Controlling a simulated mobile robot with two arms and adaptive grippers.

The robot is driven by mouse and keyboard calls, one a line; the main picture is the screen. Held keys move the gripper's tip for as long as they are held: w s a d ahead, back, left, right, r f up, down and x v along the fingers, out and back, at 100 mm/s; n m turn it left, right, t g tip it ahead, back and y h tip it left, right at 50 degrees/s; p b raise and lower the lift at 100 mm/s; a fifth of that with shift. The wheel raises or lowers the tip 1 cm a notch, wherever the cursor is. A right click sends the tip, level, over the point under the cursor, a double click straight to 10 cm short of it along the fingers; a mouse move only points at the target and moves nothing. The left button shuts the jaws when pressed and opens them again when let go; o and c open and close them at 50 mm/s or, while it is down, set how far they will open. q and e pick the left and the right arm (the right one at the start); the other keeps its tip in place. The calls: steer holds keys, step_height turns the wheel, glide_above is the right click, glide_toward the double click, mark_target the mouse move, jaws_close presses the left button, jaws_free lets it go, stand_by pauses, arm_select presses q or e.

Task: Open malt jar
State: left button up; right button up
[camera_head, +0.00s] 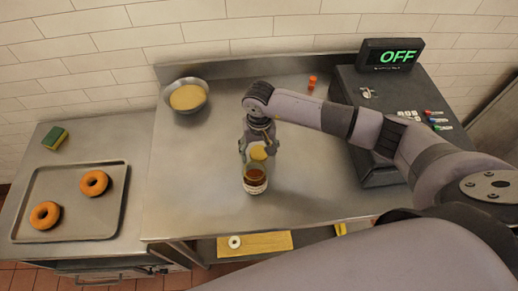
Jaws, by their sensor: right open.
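The malt jar (255,180) is a clear glass jar with dark amber content and a pale label. It stands upright on the steel counter, near its front. A yellowish round lid (258,153) shows at its top, partly covered by the gripper. My right gripper (259,147) reaches down over the jar's top, with its fingers open around the lid area. I cannot tell whether the fingers touch the lid. My left gripper is out of view.
A metal bowl (188,96) of pale yellow content stands at the back left. A tray (110,222) with two bagels and a green-yellow sponge (55,138) are at the left. A dark unit with an OFF display (391,56) stands right. The counter (185,190) left of the jar is clear.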

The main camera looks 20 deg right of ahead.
mark_target(259, 153)
steer(key=shift+r, duration=0.25)
step_height(259, 153, up, 12)
steer(key=b, duration=0.4)
steer(key=shift+s+f, duration=0.1)
steer(key=shift+f, duration=0.1)
